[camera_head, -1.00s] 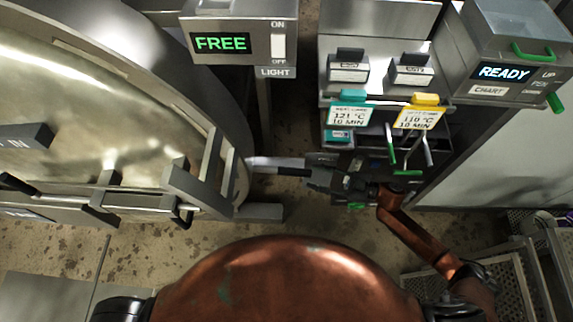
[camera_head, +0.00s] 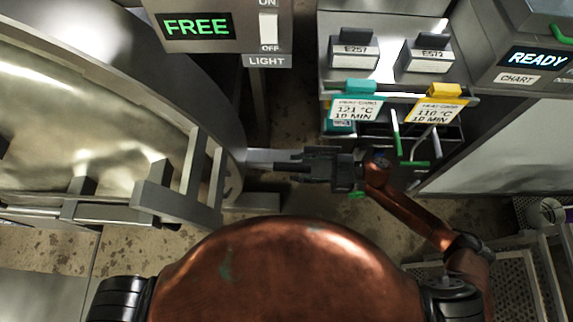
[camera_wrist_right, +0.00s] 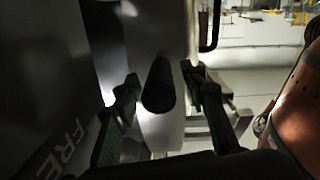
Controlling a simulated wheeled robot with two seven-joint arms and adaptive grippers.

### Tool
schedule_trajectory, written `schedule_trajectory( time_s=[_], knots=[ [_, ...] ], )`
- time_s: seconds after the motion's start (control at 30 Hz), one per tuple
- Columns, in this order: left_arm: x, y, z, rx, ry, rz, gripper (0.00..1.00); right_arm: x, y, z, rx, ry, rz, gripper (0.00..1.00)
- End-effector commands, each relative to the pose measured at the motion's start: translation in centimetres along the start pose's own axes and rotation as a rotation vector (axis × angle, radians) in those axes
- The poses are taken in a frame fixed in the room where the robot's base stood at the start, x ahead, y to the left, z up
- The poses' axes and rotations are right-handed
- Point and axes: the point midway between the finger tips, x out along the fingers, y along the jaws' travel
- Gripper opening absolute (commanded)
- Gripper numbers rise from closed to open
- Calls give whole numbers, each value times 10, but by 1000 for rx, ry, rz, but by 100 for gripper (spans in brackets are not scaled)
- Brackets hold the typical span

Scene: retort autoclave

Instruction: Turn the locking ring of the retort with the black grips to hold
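The retort's large round steel door (camera_head: 70,130) fills the left of the head view. A steel rod (camera_head: 262,157) sticks out rightwards from its ring edge (camera_head: 215,110) and ends in a black grip (camera_head: 290,167). My right gripper (camera_head: 305,165) is at this grip, reaching in from the right. In the right wrist view the black grip (camera_wrist_right: 158,85) lies between the two spread fingers of the right gripper (camera_wrist_right: 163,110), with gaps visible on both sides. The right gripper is open. My left gripper is out of view.
A box with a green FREE display (camera_head: 197,26) and light switch stands above the grip. A rack with teal (camera_head: 355,105) and yellow (camera_head: 438,105) tags stands right of it. A READY chart box (camera_head: 520,65) is at top right. Perforated metal trays (camera_head: 515,285) are at lower right.

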Motion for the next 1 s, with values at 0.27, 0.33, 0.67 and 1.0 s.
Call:
schedule_trajectory(
  time_s=[0.27, 0.33, 0.67, 1.0],
  knots=[
    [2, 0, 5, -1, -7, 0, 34, 36, 0, 0, 0, 1, 1, 39],
    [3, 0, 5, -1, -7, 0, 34, 39, 0, 0, 1, 1, 1, 39],
    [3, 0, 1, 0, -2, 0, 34, 40, 0, 0, 1, -1, 4, 37],
    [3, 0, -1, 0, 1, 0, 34, 40, 0, 1, 1, -1, 4, 14]
  ],
)
